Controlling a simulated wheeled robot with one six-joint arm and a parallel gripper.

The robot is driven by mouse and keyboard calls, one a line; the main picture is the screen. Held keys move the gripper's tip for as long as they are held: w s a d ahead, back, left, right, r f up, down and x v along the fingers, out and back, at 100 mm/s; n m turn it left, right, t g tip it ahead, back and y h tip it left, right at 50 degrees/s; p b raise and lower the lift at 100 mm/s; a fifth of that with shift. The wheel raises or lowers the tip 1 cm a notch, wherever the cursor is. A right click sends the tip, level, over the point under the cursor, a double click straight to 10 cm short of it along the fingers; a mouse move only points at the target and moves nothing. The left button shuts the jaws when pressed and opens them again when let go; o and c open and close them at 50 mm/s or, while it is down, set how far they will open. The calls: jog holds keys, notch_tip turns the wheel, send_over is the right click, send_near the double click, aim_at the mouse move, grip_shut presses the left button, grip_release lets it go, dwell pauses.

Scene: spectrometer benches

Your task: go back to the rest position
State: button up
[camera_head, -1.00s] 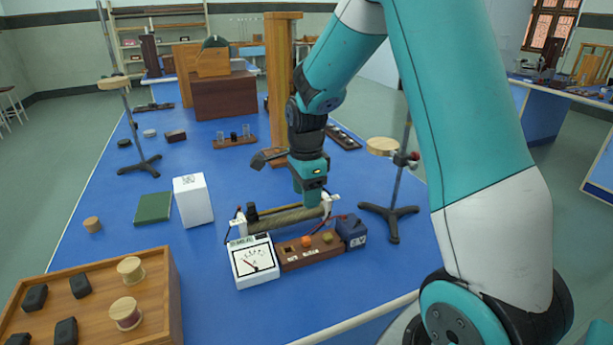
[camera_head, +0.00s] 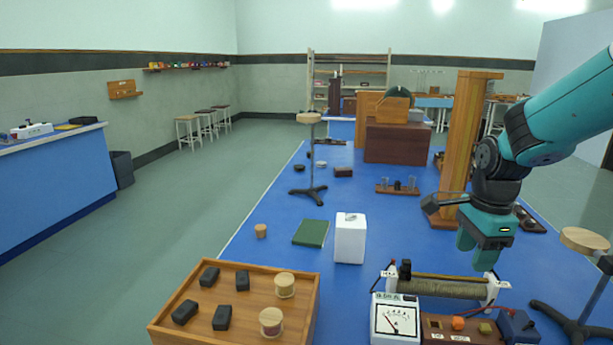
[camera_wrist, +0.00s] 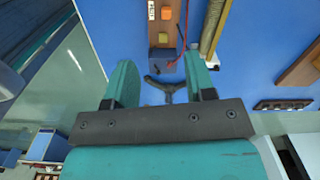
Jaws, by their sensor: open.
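My gripper (camera_head: 478,256) hangs at the right of the head view, fingers pointing down, above the rheostat (camera_head: 440,287) with its brown wound tube. It looks clear of the rheostat, with nothing between the fingers. In the wrist view my gripper (camera_wrist: 162,82) shows two teal fingers spread apart. Between and beyond them lie the blue bench top and the dark foot of a stand (camera_wrist: 168,88).
A white meter (camera_head: 395,318) and a wooden block with coloured knobs (camera_head: 462,329) stand before the rheostat. A wooden tray (camera_head: 250,285), white box (camera_head: 350,238) and green book (camera_head: 310,233) lie left. A ring stand (camera_head: 580,300) is at right; a tall wooden post (camera_head: 462,140) rises behind.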

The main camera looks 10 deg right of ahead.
jog(key=s+a+r+n+y, duration=0.2)
jog(key=s+a+r+n, duration=0.1)
jog(key=s+a+n, duration=0.7)
jog(key=s+a+r+n+y, duration=0.1)
jog(key=s+a+r+n, duration=0.2)
jog(key=s+a+n, duration=0.7)
jog(key=s+n, duration=0.1)
jog(key=n, duration=0.5)
jog(key=shift+r+y, duration=0.25)
jog(key=shift+y, duration=0.15)
jog(key=shift+s+a, duration=0.1)
jog(key=shift+s, duration=0.05)
